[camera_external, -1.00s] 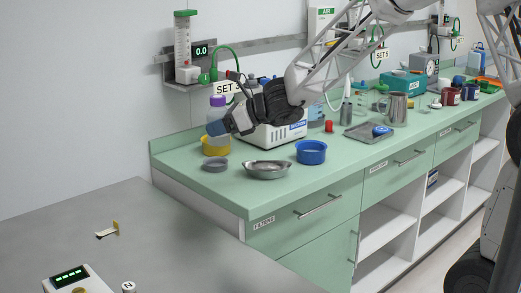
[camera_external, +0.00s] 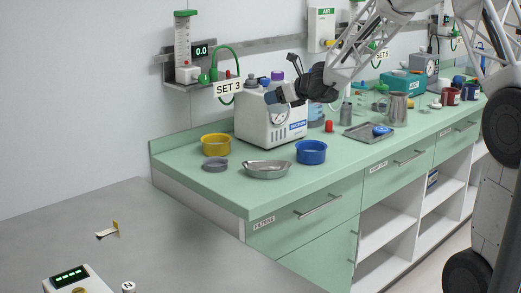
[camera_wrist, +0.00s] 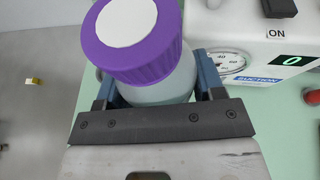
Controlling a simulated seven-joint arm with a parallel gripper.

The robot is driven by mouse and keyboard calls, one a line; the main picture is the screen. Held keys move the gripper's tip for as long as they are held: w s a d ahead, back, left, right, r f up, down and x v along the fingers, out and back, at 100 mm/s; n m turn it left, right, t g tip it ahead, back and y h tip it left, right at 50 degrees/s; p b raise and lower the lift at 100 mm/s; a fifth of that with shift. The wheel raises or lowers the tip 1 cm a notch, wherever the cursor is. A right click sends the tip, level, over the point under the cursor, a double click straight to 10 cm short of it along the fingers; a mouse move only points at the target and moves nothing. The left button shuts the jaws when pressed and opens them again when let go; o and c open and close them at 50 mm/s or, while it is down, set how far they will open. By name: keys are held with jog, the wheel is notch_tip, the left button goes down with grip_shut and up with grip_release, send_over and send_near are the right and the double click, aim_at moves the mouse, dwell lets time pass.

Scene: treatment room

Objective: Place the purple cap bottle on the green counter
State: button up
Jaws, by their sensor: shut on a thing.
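The purple cap bottle (camera_wrist: 136,42) fills the top of the wrist view, its white-topped cap towards the camera and its pale body between the two jaws. My gripper (camera_wrist: 160,92) is shut on it. In the external view the purple cap (camera_external: 277,75) shows just above my gripper (camera_external: 280,95), which is in front of the suction unit's upper part; most of the bottle is hidden there. The bottle is held above the green counter (camera_external: 228,187), which also shows in the wrist view (camera_wrist: 272,125).
A white suction unit (camera_external: 262,128) stands close by the gripper. A yellow bowl (camera_external: 216,145), a grey dish (camera_external: 215,165), a metal basin (camera_external: 266,170) and a blue bowl (camera_external: 311,152) stand on the counter. Bare counter lies along the front edge and at the left end.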

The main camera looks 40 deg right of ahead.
jog(key=d+m+h, duration=0.3)
jog(key=d+h, duration=0.1)
jog(key=d, duration=1.5)
jog(key=f, duration=0.5)
jog(key=shift+s+d+f, duration=0.2)
jog(key=shift+s, duration=0.1)
jog(key=shift+f, duration=3.15)
jog(key=shift+f, duration=0.1)
jog(key=shift+f, duration=1.75)
jog(key=shift+f, duration=0.15)
